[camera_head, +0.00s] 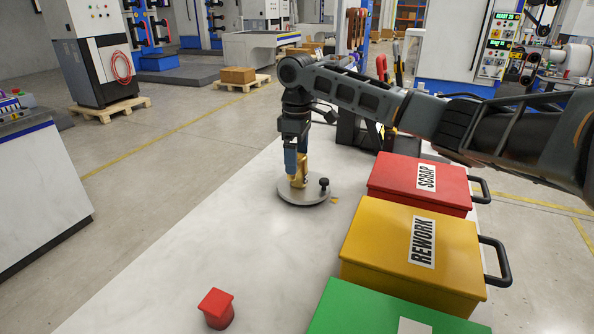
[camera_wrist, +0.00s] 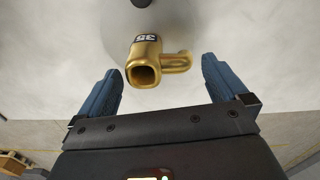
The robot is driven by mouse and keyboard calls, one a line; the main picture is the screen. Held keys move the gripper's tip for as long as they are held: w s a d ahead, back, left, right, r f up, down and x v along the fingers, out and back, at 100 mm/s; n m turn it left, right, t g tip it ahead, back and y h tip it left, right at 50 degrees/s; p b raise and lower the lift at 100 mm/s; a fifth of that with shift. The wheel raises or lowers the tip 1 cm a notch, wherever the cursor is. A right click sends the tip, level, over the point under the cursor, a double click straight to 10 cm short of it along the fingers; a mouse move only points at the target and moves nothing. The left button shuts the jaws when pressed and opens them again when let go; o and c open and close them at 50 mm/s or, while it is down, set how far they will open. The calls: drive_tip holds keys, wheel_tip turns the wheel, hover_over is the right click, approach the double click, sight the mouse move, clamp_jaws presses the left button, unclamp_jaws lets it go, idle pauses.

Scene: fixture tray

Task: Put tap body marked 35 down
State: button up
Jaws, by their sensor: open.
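The brass tap body marked 35 (camera_wrist: 146,62) is between and just beyond my open fingers in the wrist view, with its square mouth facing the camera and a side spout to the right. In the head view the tap body (camera_head: 299,176) stands on a round grey fixture plate (camera_head: 290,197). My gripper (camera_head: 296,170) points down over it, and its fingers partly hide it. In the wrist view my gripper (camera_wrist: 163,88) is open, with a gap between each blue finger and the brass. The plate also shows behind the tap body.
A black knob (camera_head: 324,185) stands at the plate's right edge. Red SCRAP (camera_head: 405,178), yellow REWORK (camera_head: 390,245) and green (camera_head: 350,312) boxes line the right side. A red block (camera_head: 216,308) sits near the front.

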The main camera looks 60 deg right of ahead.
wheel_tip(320, 180, up, 7)
drive_tip(key=shift+f+b, duration=0.2)
drive_tip(key=shift+b, duration=0.1)
idle(1.1)
